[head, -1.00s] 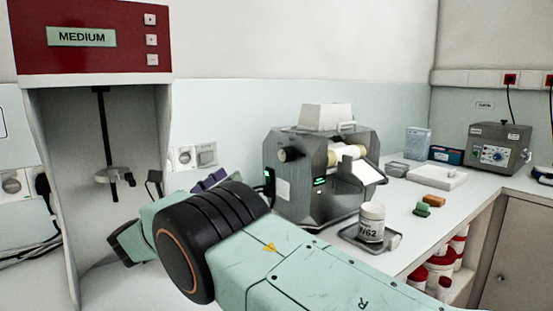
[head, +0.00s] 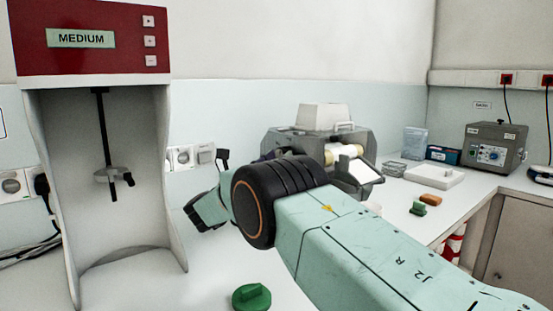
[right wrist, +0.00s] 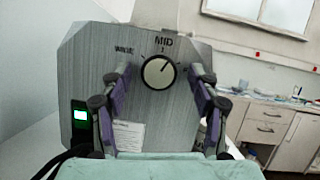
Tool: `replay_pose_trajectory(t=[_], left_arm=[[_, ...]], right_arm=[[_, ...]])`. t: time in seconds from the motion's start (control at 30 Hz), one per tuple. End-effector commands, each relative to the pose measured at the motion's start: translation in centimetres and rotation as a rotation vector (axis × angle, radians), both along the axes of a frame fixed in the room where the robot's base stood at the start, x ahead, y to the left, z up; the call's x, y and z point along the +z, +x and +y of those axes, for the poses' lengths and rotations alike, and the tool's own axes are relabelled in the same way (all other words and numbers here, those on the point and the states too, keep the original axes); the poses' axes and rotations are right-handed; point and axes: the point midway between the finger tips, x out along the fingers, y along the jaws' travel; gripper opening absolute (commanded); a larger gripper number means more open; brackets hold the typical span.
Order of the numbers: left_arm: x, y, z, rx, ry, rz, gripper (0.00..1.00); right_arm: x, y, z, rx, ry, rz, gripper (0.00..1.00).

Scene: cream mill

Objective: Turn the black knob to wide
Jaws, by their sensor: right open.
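The grey mill (head: 358,139) stands on the bench with its knob side hidden behind my right arm in the head view. In the right wrist view its metal side panel (right wrist: 80,75) faces me. The black-rimmed knob (right wrist: 158,72) with a pale face sits on that panel. MID is printed above it and WIDE to its upper left. The knob's mark appears to point up, near MID; its exact angle is hard to tell. My right gripper (right wrist: 160,77) is open, its purple-padded fingers either side of the knob, with no visible contact. My left gripper is out of view.
A red-topped mixer (head: 80,37) reading MEDIUM stands at the left. A green piece (head: 252,297) lies on the front bench. A grey control box (head: 495,148) is at the back right.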

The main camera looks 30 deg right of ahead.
Motion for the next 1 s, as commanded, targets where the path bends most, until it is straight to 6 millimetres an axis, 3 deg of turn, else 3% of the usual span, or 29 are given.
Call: replay_pose_trajectory(t=[0.33, 1.0], left_arm=[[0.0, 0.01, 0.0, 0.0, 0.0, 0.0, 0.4], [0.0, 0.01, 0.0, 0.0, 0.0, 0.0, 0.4]], right_arm=[[0.15, 0.04, -0.38, 0.0, 0.001, 0.0, 0.61], [0.11, 0.04, -0.32, 0.001, 0.001, 0.0, 0.07]])
